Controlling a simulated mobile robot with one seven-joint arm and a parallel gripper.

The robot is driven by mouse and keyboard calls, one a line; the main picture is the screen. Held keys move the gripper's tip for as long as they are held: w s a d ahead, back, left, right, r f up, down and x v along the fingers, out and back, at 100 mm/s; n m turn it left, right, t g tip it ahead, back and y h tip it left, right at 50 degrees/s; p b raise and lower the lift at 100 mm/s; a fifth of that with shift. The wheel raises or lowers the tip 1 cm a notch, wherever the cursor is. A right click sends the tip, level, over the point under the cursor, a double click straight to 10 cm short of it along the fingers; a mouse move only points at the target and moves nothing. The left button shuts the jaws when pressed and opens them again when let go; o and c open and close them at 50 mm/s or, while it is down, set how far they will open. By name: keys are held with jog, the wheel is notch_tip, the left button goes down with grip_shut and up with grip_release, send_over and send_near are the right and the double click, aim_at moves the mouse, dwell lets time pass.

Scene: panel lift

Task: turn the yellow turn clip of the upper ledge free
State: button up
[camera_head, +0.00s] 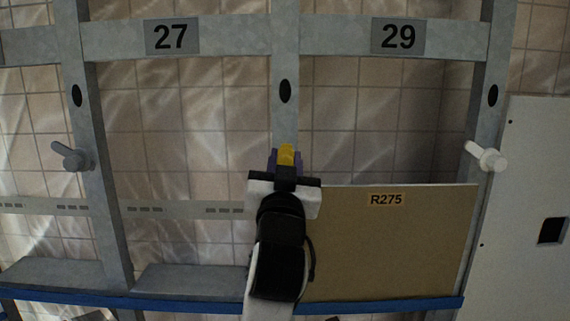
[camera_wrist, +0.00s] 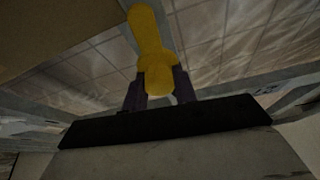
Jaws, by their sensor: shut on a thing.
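The yellow turn clip (camera_head: 286,154) is on the middle upright of the rack, near the upper left corner of a brown panel marked R275 (camera_head: 400,245). My gripper (camera_head: 286,162) is shut on the clip, with a purple finger on each side of it. In the wrist view the yellow clip (camera_wrist: 150,40) stands between the fingers of my gripper (camera_wrist: 160,90), its long lever reaching past them to the top. My gripper and arm hide the clip's base and the panel's left edge in the head view.
Labels 27 (camera_head: 171,37) and 29 (camera_head: 398,36) mark the top rail. A blue-edged ledge (camera_head: 385,305) runs below the panel.

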jog(key=m+h, duration=0.2)
jog(key=m, duration=0.2)
jog(key=m+g+h+b, duration=0.1)
jog(key=m+h, duration=0.1)
jog(key=m, duration=0.2)
jog(key=shift+m, duration=0.4)
jog(key=m+g+h, duration=0.1)
jog(key=m, duration=0.2)
jog(key=m+g+b, duration=0.1)
jog(key=m+g, duration=0.1)
jog(key=m, duration=0.1)
jog(key=shift+d+m+h, duration=0.1)
jog(key=shift+m+h, duration=0.2)
jog(key=shift+h, duration=0.1)
jog(key=m+g, duration=0.1)
jog(key=m, duration=0.4)
jog(key=shift+f+g+b, duration=0.1)
jog(key=shift+g+b, duration=0.2)
jog(key=shift+g, duration=0.1)
jog(key=m+g, duration=0.1)
jog(key=m, duration=0.1)
jog(key=m+y, duration=0.1)
jog(key=m, duration=0.2)
jog(key=shift+f+g+y+p, duration=0.15)
jog(key=shift+g+y+p, duration=0.15)
jog(key=shift+g, duration=0.1)
jog(key=o, duration=1)
jog(key=shift+d, duration=0.1)
jog(key=shift+c, duration=0.2)
